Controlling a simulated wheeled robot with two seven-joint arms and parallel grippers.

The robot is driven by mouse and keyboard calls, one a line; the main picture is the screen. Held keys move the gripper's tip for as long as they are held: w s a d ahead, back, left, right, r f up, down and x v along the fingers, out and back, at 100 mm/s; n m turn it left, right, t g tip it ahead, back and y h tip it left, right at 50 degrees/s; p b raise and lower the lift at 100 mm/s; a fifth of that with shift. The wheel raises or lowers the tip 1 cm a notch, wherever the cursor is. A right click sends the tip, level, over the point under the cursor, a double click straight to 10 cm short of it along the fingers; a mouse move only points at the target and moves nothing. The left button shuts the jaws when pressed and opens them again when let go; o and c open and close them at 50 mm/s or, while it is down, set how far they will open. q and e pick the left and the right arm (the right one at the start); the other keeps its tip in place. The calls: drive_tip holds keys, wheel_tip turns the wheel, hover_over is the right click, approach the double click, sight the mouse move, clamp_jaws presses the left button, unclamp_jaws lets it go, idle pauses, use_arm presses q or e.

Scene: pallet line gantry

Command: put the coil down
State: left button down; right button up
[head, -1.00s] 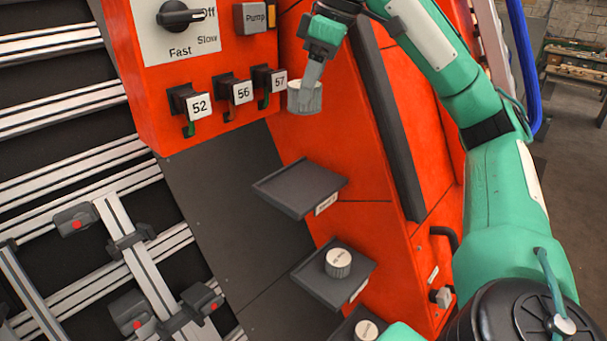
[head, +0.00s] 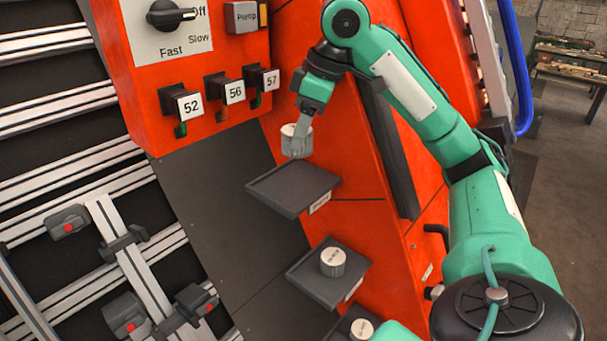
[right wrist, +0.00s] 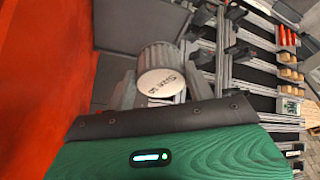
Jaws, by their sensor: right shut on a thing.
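The coil (head: 291,141) is a pale grey ribbed cylinder. My right gripper (head: 299,138) is shut on it and holds it just above the back part of the empty upper shelf (head: 293,190). I cannot tell from the head view whether its underside touches the shelf. In the right wrist view the coil (right wrist: 160,72) sits between my two fingers, its white printed end face toward the camera. The print is too small to read surely. My left gripper is not in view.
A similar cylinder (head: 333,262) stands on the middle shelf (head: 318,285), another (head: 362,328) on the lowest shelf. Above hang levers tagged 52, 56 and 57 (head: 270,79) on the orange cabinet (head: 150,110). A rail frame (head: 110,220) stands at left.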

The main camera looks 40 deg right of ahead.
drive_tip(key=shift+f, duration=5.15)
drive_tip(key=o, duration=1.2)
drive_tip(key=shift+c, duration=0.2)
